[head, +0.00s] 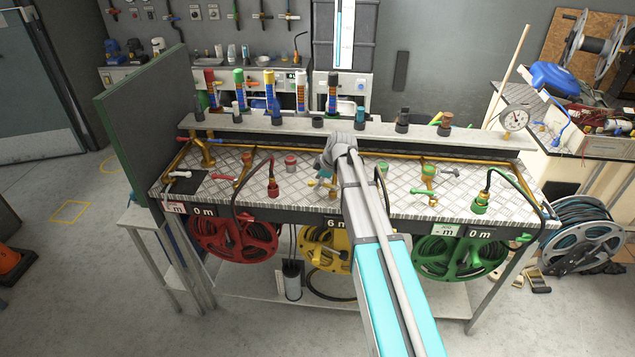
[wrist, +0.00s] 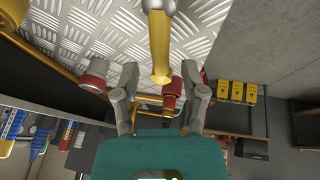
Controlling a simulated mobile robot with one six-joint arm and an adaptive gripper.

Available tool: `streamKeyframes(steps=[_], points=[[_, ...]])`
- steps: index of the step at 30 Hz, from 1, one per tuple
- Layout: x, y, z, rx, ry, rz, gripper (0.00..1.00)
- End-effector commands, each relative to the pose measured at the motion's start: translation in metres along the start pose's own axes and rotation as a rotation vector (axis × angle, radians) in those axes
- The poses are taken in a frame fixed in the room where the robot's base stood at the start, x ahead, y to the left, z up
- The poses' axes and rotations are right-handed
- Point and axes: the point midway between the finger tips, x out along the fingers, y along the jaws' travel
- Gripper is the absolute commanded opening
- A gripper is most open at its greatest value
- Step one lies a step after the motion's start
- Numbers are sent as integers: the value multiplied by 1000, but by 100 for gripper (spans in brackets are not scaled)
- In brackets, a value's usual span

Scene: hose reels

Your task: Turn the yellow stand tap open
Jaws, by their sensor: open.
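In the head view the yellow stand tap (head: 333,194) stands on the checker-plate bench top above the yellow hose reel (head: 325,248). It is partly hidden by my arm. My gripper (wrist: 160,82) shows in the wrist view with its two grey fingers spread apart. A yellow bar (wrist: 160,48), seemingly part of the tap, reaches down between the fingers from a round metal piece at the top edge. I see no finger clearly touching it. In the head view the fingers are hard to make out behind my wrist.
A red-handled tap (head: 223,178) and a green-handled tap (head: 448,171) stand to either side. A red-grey fitting (wrist: 95,76) is just left of my fingers, and a red fitting (wrist: 172,96) lies behind the bar. A grey shelf (head: 270,124) runs along the back.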

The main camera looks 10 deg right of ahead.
Motion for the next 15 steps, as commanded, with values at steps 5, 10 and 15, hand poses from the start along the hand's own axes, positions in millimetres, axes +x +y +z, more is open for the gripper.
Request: streamKeyframes(steps=[5, 10, 15], points=[[0, 0, 0, 0, 0, 0, 35], [0, 0, 0, 0, 0, 0, 3], [0, 0, 0, 0, 0, 1, 0]])
